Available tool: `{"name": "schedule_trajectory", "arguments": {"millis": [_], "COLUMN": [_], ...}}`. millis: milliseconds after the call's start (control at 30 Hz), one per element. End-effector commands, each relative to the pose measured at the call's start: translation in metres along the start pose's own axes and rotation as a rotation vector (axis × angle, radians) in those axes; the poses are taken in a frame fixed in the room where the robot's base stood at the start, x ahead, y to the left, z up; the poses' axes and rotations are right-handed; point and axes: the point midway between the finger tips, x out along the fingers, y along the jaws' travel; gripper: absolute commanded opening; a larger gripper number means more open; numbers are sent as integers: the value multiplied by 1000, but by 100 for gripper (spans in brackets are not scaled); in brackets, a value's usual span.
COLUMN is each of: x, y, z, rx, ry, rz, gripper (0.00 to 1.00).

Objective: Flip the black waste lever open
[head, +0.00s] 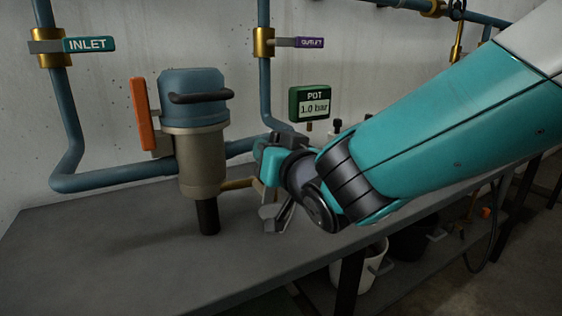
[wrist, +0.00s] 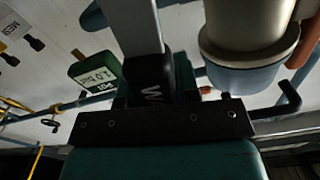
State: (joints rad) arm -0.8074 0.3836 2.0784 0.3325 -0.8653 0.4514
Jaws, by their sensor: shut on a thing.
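The black waste lever (wrist: 152,82), marked with a white W, shows in the wrist view close in front of the gripper's mount. My gripper (head: 275,215) is shut on it, its grey fingers pointing down just right of the pot's lower end in the head view. In the head view the lever is hidden behind my gripper and wrist. A brass branch pipe (head: 238,184) runs from the pot (head: 203,160) toward my gripper. The rest of the lever's label and its exact angle are hidden.
The pot has an orange handle (head: 142,114) at its left and a black bar on its blue lid. The teal INLET lever (head: 89,44) and purple outlet lever (head: 298,43) sit above. A green gauge (head: 312,103) reads 1.0 bar. The grey bench (head: 110,255) is clear at front left.

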Motion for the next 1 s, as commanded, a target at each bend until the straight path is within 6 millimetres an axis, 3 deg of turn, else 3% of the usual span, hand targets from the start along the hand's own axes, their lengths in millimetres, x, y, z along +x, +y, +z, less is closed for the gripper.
{"name": "schedule_trajectory", "arguments": {"millis": [400, 967, 1000], "x": [0, 0, 0], "y": [-14, -16, -16], "z": [5, 5, 5], "rx": [-189, -218, -217], "ry": [-6, -8, -9], "rz": [1, 1, 1], "gripper": [0, 0, 39]}}
